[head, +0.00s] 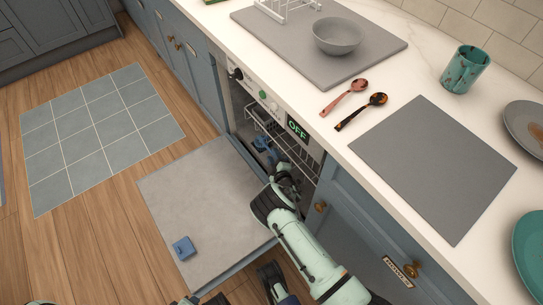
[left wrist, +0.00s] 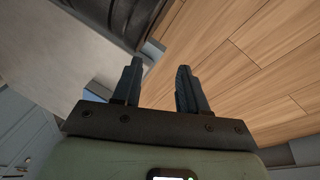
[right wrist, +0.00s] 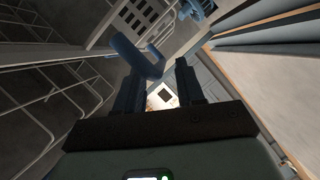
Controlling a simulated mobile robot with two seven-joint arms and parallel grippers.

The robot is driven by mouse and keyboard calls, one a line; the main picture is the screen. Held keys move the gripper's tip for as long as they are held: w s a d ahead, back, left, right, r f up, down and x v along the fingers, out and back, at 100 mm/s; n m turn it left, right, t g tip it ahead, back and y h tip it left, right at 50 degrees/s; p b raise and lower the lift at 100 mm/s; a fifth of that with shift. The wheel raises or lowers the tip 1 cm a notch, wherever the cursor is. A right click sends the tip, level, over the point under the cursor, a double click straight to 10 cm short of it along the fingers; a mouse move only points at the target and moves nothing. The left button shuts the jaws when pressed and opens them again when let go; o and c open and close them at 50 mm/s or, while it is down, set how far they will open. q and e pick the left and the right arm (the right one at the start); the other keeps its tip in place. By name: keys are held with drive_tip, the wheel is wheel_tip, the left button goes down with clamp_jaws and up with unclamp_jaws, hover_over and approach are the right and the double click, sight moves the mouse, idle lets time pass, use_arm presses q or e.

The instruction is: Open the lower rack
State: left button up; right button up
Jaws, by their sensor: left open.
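The dishwasher door (head: 200,190) is folded down, and wire racks show in the opening. A white wire rack (head: 262,122) is in the upper part of the opening; the lower rack is mostly hidden by my right arm. My right gripper (head: 271,158) reaches into the opening. In the right wrist view its fingers (right wrist: 157,72) are apart, with a blue hooked handle (right wrist: 140,56) just beyond the left fingertip. Wire racking (right wrist: 45,95) runs along the left there. I cannot tell whether the handle is touched. My left gripper (left wrist: 160,82) is open and empty above the floor, beside the door.
A blue piece (head: 183,248) sits on the door near its outer edge. The counter above holds a bowl (head: 338,36), two spoons (head: 362,112), a cup (head: 465,69) and a grey mat (head: 433,165). Floor with a tiled mat (head: 98,137) is clear at left.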

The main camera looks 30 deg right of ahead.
drive_tip(key=shift+x, duration=1)
use_arm(q)
drive_tip(key=shift+s+a+f+g, duration=0.15)
drive_tip(key=shift+s+f+g, duration=0.25)
drive_tip(key=shift+s+f, duration=0.55)
drive_tip(key=shift+s+r, duration=0.1)
use_arm(e)
clamp_jaws()
drive_tip(key=shift+a, duration=0.15)
